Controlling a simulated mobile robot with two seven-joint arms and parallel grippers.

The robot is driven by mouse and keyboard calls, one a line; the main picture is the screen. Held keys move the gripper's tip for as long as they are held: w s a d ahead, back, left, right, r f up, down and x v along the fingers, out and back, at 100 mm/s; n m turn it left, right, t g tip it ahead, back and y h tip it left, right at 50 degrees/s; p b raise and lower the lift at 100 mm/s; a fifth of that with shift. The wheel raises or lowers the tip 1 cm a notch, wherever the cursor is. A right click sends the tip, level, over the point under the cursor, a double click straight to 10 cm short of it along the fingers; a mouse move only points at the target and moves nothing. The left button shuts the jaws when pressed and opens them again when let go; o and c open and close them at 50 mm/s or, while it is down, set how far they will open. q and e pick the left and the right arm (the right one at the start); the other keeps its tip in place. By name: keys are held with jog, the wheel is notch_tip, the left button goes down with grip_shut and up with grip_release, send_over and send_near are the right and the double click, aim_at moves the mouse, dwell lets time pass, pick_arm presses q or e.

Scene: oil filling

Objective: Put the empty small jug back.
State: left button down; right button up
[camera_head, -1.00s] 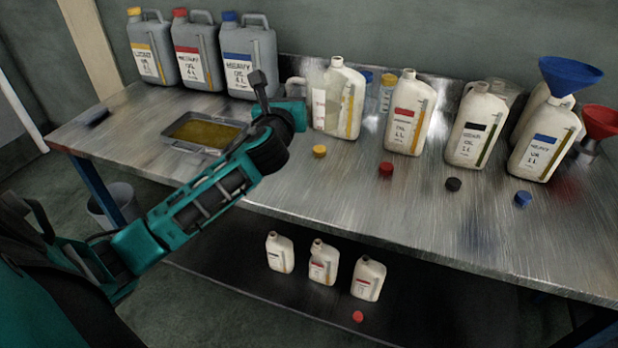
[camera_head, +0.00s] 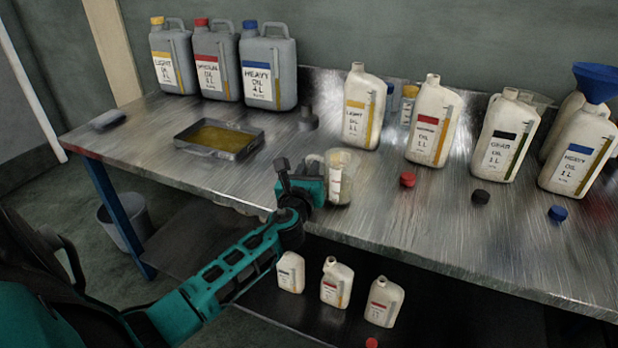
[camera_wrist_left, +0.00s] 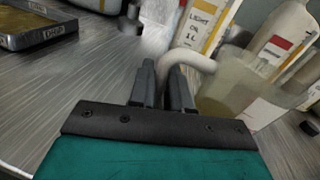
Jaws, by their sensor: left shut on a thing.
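The fingertips are partly hidden in the head view. My right gripper is not in view.
White oil bottles, including the light oil bottle (camera_head: 362,108), stand along the back right. Red (camera_head: 407,179), black (camera_head: 480,196) and blue (camera_head: 557,213) caps lie in front. A drip tray (camera_head: 258,143) and grey canisters (camera_head: 268,70) are left. Small bottles (camera_head: 337,285) stand below.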

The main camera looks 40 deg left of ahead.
pick_arm(q)
jog(key=shift+f, duration=0.35)
jog(key=shift+r, duration=0.1)
jog(key=c, duration=1.1)
grip_release()
